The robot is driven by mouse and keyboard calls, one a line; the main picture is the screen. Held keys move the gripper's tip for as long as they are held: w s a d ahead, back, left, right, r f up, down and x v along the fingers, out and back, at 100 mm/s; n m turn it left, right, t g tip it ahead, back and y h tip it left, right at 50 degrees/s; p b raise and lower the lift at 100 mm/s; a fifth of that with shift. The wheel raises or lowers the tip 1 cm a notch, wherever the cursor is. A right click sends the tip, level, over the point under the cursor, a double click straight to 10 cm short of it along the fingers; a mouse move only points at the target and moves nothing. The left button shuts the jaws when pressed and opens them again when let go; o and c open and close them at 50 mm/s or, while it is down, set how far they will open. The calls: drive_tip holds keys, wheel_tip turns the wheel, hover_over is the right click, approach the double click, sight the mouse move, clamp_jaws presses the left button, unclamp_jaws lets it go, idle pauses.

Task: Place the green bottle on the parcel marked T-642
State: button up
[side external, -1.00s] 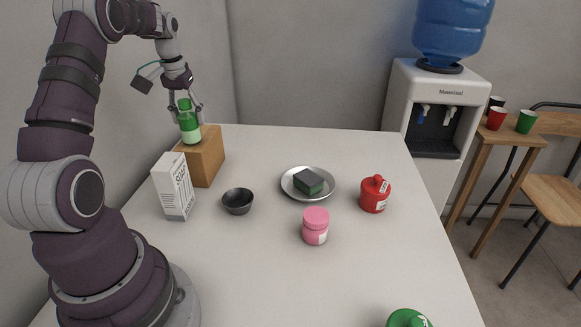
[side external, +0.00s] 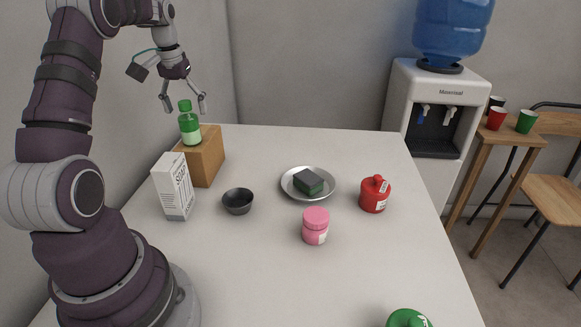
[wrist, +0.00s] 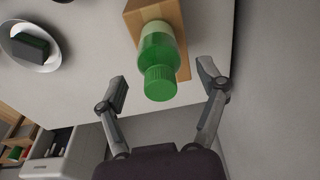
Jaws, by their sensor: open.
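The green bottle (side external: 189,124), with a pale label, stands upright on top of the brown parcel (side external: 205,160) at the table's back left. The parcel's marking cannot be read in either view. My gripper (side external: 183,109) is open and empty, just above the bottle, with its fingers apart. In the wrist view the bottle (wrist: 158,68) shows cap towards the camera on the parcel (wrist: 172,12), and the gripper's fingertips (wrist: 164,80) are apart on either side of the cap, apparently not touching it.
A white soap box (side external: 174,187) stands in front of the parcel. A dark bowl (side external: 238,202), a plate (side external: 289,190) with a sponge, a pink jar (side external: 315,227) and a red bottle (side external: 374,195) are on the table. Another green object (side external: 408,318) is at the front edge.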

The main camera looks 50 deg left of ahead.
sight(184, 117)
wheel_tip(184, 117, up, 10)
drive_tip(key=s+d, duration=0.1)
drive_tip(key=w+d+r+m+t, duration=0.1)
drive_tip(key=w+d+r+m, duration=0.15)
drive_tip(key=d, duration=0.55)
drive_tip(key=s+d+f+m+t, duration=0.1)
drive_tip(key=s+d+f+m, duration=0.2)
drive_tip(key=d, duration=0.6)
drive_tip(key=s+d+f+m+t+h, duration=0.1)
drive_tip(key=s+d+f+m+t, duration=0.1)
drive_tip(key=d, duration=0.7)
wheel_tip(184, 117, down, 3)
drive_tip(key=shift+s+d+r+m, duration=0.1)
drive_tip(key=shift+s+d+m, duration=0.2)
drive_tip(key=shift+s+m, duration=0.6)
